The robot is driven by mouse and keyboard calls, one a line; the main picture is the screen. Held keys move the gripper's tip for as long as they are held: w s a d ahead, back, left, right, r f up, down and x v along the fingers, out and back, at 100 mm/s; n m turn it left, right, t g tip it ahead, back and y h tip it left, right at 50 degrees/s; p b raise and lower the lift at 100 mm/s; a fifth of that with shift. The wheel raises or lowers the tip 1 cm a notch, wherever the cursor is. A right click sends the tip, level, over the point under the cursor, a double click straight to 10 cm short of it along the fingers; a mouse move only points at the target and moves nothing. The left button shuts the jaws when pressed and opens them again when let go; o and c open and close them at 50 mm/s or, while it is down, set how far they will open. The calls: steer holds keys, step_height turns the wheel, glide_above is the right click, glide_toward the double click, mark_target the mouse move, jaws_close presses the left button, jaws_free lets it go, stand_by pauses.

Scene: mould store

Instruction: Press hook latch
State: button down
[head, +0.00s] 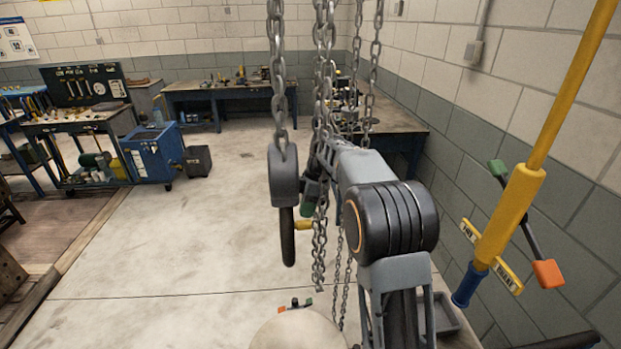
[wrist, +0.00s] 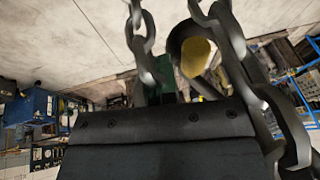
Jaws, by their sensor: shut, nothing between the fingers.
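A dark hook (head: 288,238) hangs below a grey block (head: 284,176) on a chain, left of my arm in the head view. A short yellow latch (head: 303,225) sticks out from the hook's right side. In the wrist view the hook is a dark loop (wrist: 176,38) with the yellow latch (wrist: 195,57) inside its opening. My gripper (head: 306,209) is shut and empty, its green tip just above and close to the latch. In the wrist view its green end (wrist: 178,80) is partly hidden by the dark gripper body. Contact with the latch cannot be told.
Several chains (head: 319,240) hang beside my arm and cross close in front of the wrist view (wrist: 142,45). A yellow pole (head: 510,215) with a green-and-orange lever (head: 548,273) stands at right. Workbenches (head: 205,93) and a blue cabinet (head: 155,155) stand behind. The floor at left centre is clear.

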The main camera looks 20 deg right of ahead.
steer(key=w+d+r+p, duration=0.3)
steer(key=w+d+r, duration=0.2)
steer(key=w+r, duration=0.2)
steer(key=shift+w+p, duration=0.35)
steer(key=shift+w, duration=1)
steer(key=shift+d, duration=0.1)
